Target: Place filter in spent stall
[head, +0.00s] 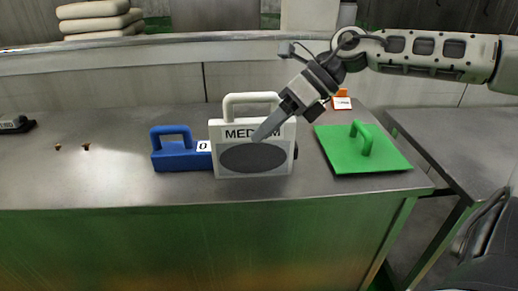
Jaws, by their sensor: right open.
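A white case with a top handle and a dark oval front, its label reading "MEDIUM" in part (226,160), stands upright on the grey counter. It may be the filter; I cannot confirm this. My right gripper (280,122) reaches in from the upper right, in front of the case's upper right side, and covers part of the label. It is open and holds nothing; contact with the case cannot be told. My left gripper is out of view. No stall marked as spent can be made out.
A blue handled block (180,158) with a "0" tag stands left of the case. A green plate with a handle (338,151) lies to the right. An orange item with a white card (341,102) is behind. The counter's left part (90,180) is mostly clear.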

